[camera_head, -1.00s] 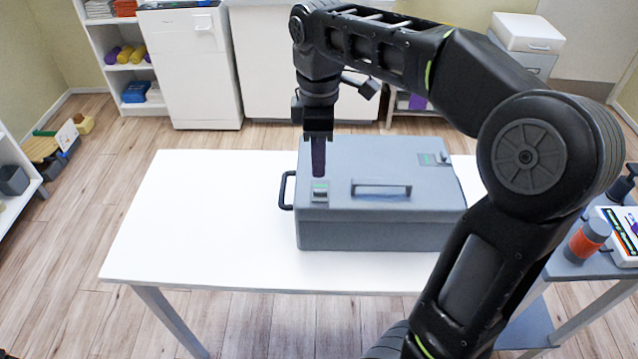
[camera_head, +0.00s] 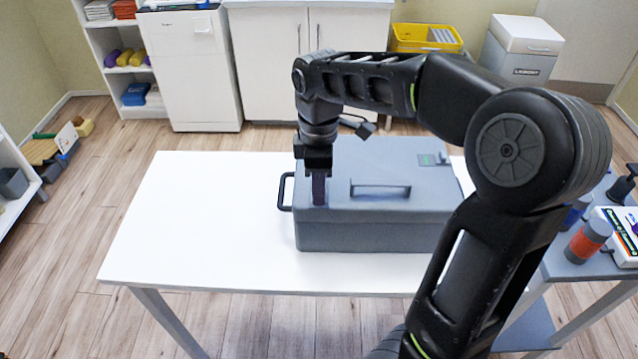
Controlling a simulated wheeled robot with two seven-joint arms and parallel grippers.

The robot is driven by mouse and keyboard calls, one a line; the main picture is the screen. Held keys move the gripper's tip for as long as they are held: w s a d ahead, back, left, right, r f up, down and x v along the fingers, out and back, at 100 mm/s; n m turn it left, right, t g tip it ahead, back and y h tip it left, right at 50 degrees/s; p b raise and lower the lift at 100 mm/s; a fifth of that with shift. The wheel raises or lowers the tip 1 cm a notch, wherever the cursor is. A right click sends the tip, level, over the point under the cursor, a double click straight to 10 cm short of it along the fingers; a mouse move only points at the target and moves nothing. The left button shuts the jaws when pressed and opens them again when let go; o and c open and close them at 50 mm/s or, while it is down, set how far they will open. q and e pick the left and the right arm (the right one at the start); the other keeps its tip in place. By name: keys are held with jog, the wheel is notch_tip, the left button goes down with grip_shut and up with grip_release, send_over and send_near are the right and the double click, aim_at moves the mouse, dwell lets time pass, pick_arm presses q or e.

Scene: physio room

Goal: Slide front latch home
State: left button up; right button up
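A grey case (camera_head: 375,233) with a carry handle (camera_head: 380,189) on its lid stands on the white table. My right gripper (camera_head: 318,203) points straight down at the lid's left front, where the front latch is. Its dark fingers cover that latch, so I cannot see how the latch stands. The fingers look like one block from here, so I cannot tell whether they are open or shut, or exactly whether they touch the latch. A second latch with a green mark (camera_head: 428,159) shows at the lid's back right. My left gripper is out of view.
The white table (camera_head: 190,235) is bare to the left of the case. A black side handle (camera_head: 284,192) sticks out from the case's left. A side table at right holds an orange-banded bottle (camera_head: 588,241) and other items. My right arm covers the case's right front.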

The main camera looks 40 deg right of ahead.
jog(key=shift+c, duration=0.3)
grip_shut()
dwell(1.1)
